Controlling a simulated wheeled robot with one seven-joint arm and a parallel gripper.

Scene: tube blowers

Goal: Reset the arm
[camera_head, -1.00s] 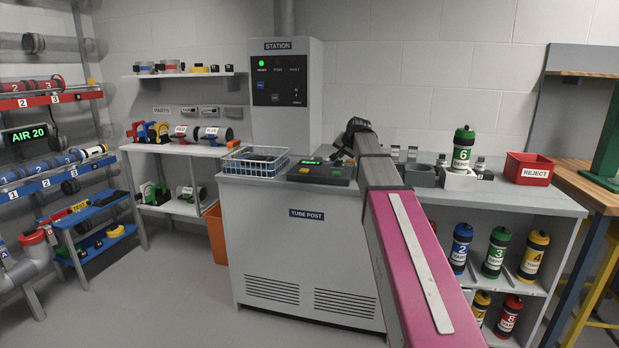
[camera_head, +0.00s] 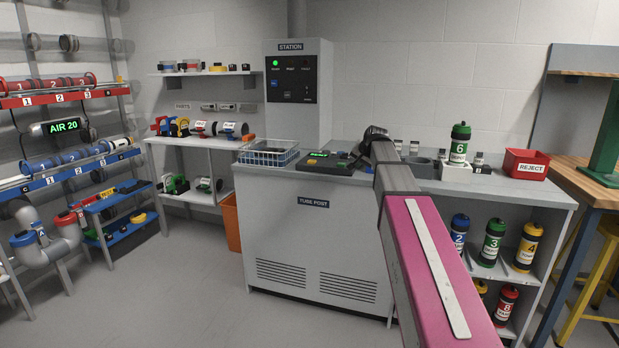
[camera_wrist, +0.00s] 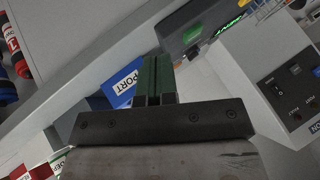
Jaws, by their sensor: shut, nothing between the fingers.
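My arm reaches forward from the bottom right of the head view, with its pink link and grey forearm over the counter. My gripper (camera_wrist: 157,82) shows in the wrist view as two dark green fingers closed together, with nothing between them. In the head view the dark wrist end (camera_head: 374,136) is over the counter beside the console; the fingertips cannot be made out there.
The tube post counter (camera_head: 312,235) stands ahead with a wire basket (camera_head: 268,154) and a console (camera_head: 328,163). A green canister 6 (camera_head: 459,146) and a red reject bin (camera_head: 527,164) are right of the arm. Tube racks stand left. The floor (camera_head: 190,290) is clear front left.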

